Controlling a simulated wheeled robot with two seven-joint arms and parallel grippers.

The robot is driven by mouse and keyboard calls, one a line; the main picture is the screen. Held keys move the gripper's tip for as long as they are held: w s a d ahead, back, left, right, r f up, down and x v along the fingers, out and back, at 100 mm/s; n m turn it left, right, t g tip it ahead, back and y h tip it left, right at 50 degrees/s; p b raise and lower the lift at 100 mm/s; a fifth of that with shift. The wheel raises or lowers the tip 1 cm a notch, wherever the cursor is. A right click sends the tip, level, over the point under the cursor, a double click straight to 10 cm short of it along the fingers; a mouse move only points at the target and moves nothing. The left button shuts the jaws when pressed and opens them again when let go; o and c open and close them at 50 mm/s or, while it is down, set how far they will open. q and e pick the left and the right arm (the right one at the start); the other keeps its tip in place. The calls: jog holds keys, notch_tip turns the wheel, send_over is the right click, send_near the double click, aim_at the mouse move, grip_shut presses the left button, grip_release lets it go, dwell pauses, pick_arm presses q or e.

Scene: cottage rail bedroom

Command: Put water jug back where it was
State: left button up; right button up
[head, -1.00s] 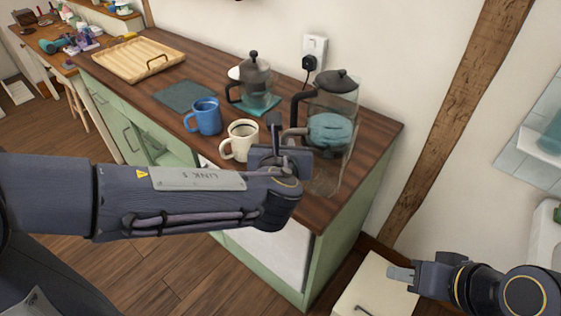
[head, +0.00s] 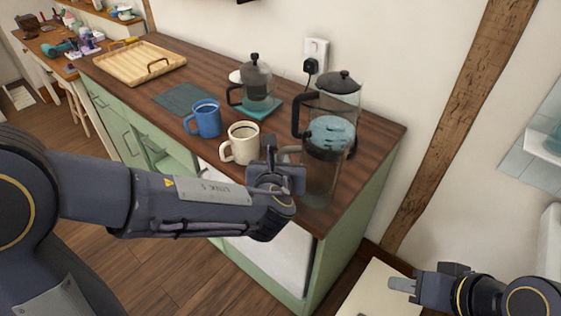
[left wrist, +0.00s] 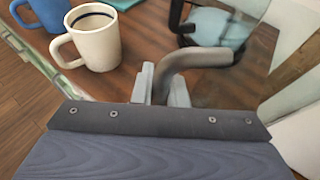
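The clear glass water jug (head: 319,181) is at the right end of the wooden counter (head: 370,150), close to its front edge. My left gripper (head: 270,160) is on the jug's grey handle, from the left. In the left wrist view, its fingers (left wrist: 161,88) sit on either side of the handle (left wrist: 200,60), and the jug's see-through wall lies to the right. I cannot tell whether the jug's base touches the counter. My right gripper (head: 402,285) is low at the right, away from the counter; its finger gap is not clear.
A glass kettle (head: 338,84) with a black lid stands just behind the jug, its teal part showing through. A cream mug (head: 243,142) and a blue mug (head: 203,119) stand left. A French press (head: 256,82) and wooden tray (head: 133,63) are farther back.

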pick_arm(q)
jog(key=o, duration=0.4)
